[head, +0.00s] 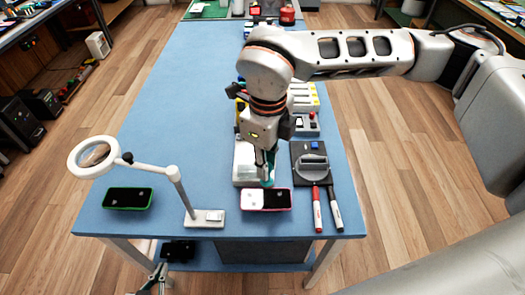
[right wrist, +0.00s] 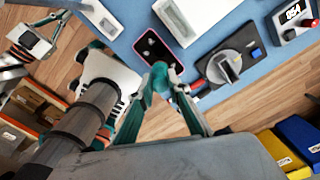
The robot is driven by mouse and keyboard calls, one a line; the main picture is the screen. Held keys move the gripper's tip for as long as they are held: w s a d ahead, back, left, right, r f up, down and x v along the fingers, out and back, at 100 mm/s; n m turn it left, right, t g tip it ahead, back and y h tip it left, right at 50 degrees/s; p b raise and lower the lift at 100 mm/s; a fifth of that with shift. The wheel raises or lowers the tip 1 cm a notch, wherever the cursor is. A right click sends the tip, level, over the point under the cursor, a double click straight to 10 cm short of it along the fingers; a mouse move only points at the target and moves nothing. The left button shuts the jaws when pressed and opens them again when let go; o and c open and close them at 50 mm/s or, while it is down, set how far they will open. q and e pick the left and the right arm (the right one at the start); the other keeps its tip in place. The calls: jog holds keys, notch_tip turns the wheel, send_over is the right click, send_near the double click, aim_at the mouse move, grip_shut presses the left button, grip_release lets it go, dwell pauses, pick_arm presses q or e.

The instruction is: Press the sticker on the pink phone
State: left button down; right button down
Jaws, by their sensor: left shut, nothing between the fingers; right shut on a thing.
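The pink phone (head: 279,200) lies on the blue table near its front edge, with a pink rim and a dark face. Pale marks show on its left part, but I cannot make out the sticker clearly. It also shows in the right wrist view (right wrist: 152,46). My right gripper (head: 266,178) points down just behind the phone's middle, shut on a small teal thing (right wrist: 160,76) that the fingers partly hide. I cannot tell whether it touches the phone. My left gripper (head: 157,281) is shut and empty, low in front of the table and partly cut off.
A magnifier lamp (head: 172,172) with a white base stands left of the phone. A green-rimmed phone (head: 128,198) lies further left. A white tray (head: 243,168) is behind the pink phone. A dark stand (head: 304,172), a red marker (head: 317,208) and a black marker (head: 335,208) are right.

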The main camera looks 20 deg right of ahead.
aim_at(267, 183)
jog(key=shift+s+f+b, duration=0.15)
jog(key=shift+f+b, duration=0.15)
jog(key=shift+f, duration=0.6)
jog(key=shift+f+b, duration=0.75)
jog(key=shift+f, duration=1.35)
jog(key=shift+f+b, duration=0.6)
dwell(0.6)
jog(key=shift+r, duration=0.1)
jog(key=shift+r+p, duration=1.5)
jog(key=shift+r, duration=2)
